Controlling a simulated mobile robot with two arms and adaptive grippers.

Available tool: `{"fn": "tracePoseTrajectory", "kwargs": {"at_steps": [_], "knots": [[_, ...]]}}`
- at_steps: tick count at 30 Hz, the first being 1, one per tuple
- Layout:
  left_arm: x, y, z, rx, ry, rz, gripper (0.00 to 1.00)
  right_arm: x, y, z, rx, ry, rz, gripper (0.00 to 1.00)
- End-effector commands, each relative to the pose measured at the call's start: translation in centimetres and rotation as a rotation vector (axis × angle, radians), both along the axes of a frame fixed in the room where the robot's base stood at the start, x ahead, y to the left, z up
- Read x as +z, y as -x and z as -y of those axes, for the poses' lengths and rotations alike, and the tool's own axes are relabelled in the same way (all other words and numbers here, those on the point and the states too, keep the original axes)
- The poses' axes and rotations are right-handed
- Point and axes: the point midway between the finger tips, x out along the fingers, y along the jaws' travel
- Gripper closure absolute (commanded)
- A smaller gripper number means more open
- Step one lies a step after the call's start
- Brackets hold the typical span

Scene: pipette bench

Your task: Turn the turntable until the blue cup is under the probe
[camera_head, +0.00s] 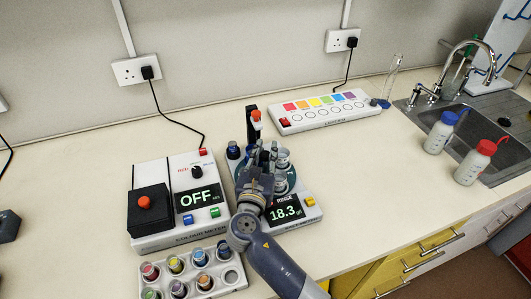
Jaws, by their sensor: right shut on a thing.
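The turntable (291,177) stands in the middle of the bench, on the white unit whose display reads RINSE 18.3. Its disc is mostly hidden by my right gripper. A cup with dark blue contents (233,150) stands at its back left. Pale cups (282,158) stand at its right side. The probe's black post (251,122), with an orange knob, rises behind the turntable; its tip is hidden. My right gripper (263,158) reaches over the turntable from the front and is shut at it; the exact part held is hidden. My left gripper is not in view.
A colourimeter (218,218) reading OFF stands left, a rack of colourful cups (236,289) in front of it. A strip with coloured squares (318,119) lies behind right. Two bottles (439,133) (475,162) stand by the sink (466,150). The bench right of the turntable is clear.

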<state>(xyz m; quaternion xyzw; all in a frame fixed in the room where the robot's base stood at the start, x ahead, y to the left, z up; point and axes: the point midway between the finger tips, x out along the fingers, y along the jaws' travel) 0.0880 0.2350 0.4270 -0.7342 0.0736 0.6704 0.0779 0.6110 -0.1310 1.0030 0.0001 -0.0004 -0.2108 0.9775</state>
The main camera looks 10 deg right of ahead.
Motion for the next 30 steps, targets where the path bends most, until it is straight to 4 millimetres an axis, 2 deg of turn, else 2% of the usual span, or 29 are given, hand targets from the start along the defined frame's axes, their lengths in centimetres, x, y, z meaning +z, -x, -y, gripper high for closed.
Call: {"fn": "tracePoseTrajectory", "kwargs": {"at_steps": [1,6,7,9,10,22,26,30], "knots": [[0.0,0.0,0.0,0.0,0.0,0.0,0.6,-0.8,0.2,-0.1,0.001,-0.004,-0.016,1.0],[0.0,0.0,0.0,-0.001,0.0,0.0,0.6,-0.8,0.2,-0.1,0.002,-0.004,-0.016,1.0],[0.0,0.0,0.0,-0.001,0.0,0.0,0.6,-0.8,0.2,-0.1,0.002,-0.004,-0.016,0.75],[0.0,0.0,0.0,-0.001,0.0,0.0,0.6,-0.8,0.2,-0.1,0.002,-0.003,-0.015,0.6],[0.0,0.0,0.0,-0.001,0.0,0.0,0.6,-0.7,0.2,-0.1,0.002,-0.003,-0.014,0.58],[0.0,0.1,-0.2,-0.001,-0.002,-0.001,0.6,-0.3,0.5,-0.2,0.002,-0.002,-0.006,0.58],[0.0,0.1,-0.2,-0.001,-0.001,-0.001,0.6,-0.3,2.0,-0.9,0.002,-0.002,-0.007,0.58],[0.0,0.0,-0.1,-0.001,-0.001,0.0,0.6,-0.4,4.8,-2.2,0.003,-0.003,-0.009,0.58]]}}
